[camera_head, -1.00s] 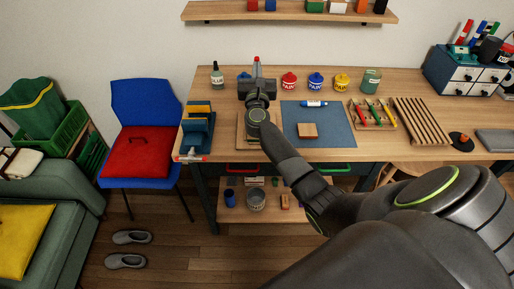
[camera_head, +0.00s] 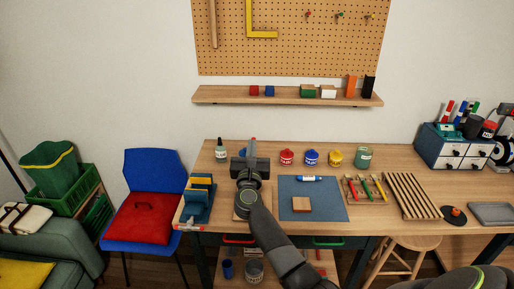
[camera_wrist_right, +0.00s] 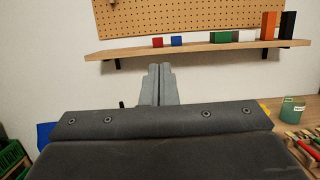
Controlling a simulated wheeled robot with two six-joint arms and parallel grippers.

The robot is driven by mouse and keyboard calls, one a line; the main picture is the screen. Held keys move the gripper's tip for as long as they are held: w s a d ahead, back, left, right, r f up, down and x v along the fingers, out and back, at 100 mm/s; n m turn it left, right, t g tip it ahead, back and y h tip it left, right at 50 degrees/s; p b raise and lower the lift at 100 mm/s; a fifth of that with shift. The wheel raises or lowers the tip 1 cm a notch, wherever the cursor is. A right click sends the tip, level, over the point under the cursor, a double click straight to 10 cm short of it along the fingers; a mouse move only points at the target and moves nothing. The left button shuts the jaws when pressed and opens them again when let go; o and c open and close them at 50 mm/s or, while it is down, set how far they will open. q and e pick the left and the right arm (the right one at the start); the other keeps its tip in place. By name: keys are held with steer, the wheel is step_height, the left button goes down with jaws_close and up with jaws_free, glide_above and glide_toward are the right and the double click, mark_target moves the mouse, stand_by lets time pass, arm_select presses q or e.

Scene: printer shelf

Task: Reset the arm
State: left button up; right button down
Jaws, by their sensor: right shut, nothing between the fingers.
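My right arm reaches up from the bottom right in the head view. Its gripper (camera_head: 253,148) is over the left part of the wooden desk (camera_head: 390,181), pointing toward the wall. In the right wrist view its two grey fingers (camera_wrist_right: 159,84) are pressed together with nothing between them. They point toward the wall below the shelf. A small reddish tip shows by the fingertips in the head view; I cannot tell what it belongs to. My left gripper is not in view.
The wall shelf (camera_head: 223,96) holds coloured blocks. Paint jars (camera_head: 287,157), a blue mat (camera_head: 329,212), a wooden rack (camera_head: 412,197) and a drawer box (camera_head: 442,150) stand on the desk. A blue chair (camera_head: 151,170) with a red cushion stands left of it.

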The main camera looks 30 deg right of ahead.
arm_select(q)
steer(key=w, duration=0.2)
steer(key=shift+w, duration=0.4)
arm_select(e)
steer(key=shift+f, duration=0.1)
